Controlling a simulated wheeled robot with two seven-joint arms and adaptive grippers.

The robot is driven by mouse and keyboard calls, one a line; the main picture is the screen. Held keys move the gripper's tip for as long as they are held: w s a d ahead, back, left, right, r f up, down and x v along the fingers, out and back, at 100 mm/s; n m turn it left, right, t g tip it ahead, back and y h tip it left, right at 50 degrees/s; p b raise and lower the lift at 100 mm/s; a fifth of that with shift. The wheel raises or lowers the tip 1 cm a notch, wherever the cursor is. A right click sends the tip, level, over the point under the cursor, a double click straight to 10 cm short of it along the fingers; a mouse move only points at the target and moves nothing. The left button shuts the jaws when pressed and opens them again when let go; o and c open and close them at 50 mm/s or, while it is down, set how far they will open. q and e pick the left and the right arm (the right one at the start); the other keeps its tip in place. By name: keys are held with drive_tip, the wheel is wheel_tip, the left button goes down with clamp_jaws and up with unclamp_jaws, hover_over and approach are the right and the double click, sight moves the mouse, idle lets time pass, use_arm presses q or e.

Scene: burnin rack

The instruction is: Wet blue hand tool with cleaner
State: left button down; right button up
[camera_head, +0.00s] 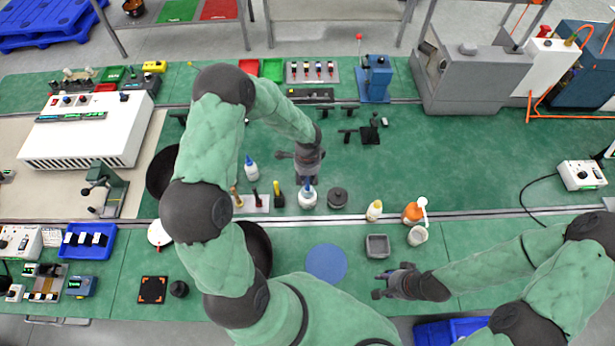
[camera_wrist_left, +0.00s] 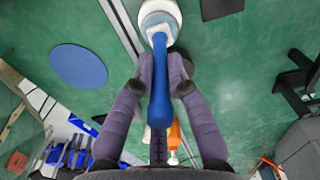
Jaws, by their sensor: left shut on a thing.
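My left gripper (camera_head: 308,178) is shut on the blue hand tool (camera_wrist_left: 160,82) above the middle of the green bench. In the left wrist view, the tool's blue handle lies between the fingers (camera_wrist_left: 160,75) and its pale end points to a white round container (camera_wrist_left: 160,12). The tool's end overlaps the container's opening; I cannot tell whether it touches anything inside. In the head view, the white container (camera_head: 307,199) stands directly below this gripper, with a bit of blue above it. My right gripper (camera_head: 378,284) is empty, fingers apart, low over the bench front.
A dark round pot (camera_head: 337,197) stands right of the container. A tool holder (camera_head: 252,204) and a blue-capped bottle (camera_head: 251,168) stand left. A yellow-capped bottle (camera_head: 374,210), an orange bottle (camera_head: 413,212) and a grey square tray (camera_head: 377,246) are right. A blue round mat (camera_head: 326,263) lies in front.

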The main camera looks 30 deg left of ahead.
use_arm(q)
drive_tip(key=shift+f+b, duration=1.05)
drive_tip(key=shift+f, duration=0.05)
use_arm(e)
drive_tip(key=shift+f, duration=1.1)
idle(1.2)
use_arm(q)
drive_tip(key=shift+r, duration=0.15)
use_arm(e)
drive_tip(key=shift+r, duration=0.1)
use_arm(q)
drive_tip(key=shift+r+p, duration=2.4)
drive_tip(key=shift+r, duration=1.05)
use_arm(e)
wheel_tip(320, 180, up, 4)
drive_tip(key=shift+r, duration=0.25)
use_arm(q)
drive_tip(key=shift+f, duration=0.15)
use_arm(e)
drive_tip(key=shift+s, duration=0.1)
